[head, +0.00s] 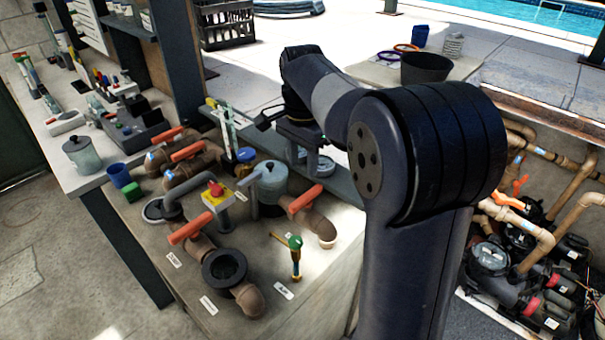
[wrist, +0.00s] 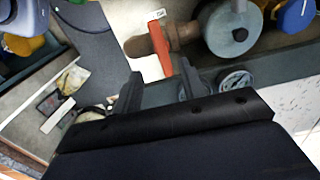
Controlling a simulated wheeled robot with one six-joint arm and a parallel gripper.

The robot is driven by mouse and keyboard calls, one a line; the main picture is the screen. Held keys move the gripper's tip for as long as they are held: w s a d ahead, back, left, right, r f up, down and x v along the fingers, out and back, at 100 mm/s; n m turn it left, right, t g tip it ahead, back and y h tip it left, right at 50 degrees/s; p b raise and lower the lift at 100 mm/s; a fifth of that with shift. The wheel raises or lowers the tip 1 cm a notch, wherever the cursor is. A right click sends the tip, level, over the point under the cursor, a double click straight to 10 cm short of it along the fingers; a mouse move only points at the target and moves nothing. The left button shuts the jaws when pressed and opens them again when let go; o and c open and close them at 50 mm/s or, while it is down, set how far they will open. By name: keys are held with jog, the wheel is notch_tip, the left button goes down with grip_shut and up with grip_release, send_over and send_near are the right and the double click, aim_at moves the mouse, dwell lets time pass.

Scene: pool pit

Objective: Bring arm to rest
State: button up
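My gripper (head: 300,155) points down near the back of the bench, partly hidden by the arm. In the wrist view my gripper (wrist: 160,84) has its two dark fingers apart, with nothing seen held between them. An orange valve handle (wrist: 160,48) shows beyond the fingers; I cannot tell how far off it is. It seems to be the handle (head: 304,199) at the bench's right in the head view.
Brown pipes with orange handles (head: 190,228), a red button on a yellow box (head: 216,192) and a green-topped tool (head: 294,255) crowd the bench. A side counter (head: 85,178) stands left. Pumps (head: 490,260) lie in the pit at right. A black bucket (head: 425,68) stands behind the arm.

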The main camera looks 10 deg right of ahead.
aim_at(302, 198)
jog(key=shift+r, duration=0.25)
jog(key=shift+f, duration=0.1)
notch_tip(302, 198, down, 11)
jog(key=shift+r+p, duration=0.15)
jog(key=shift+p, duration=0.25)
dwell(0.6)
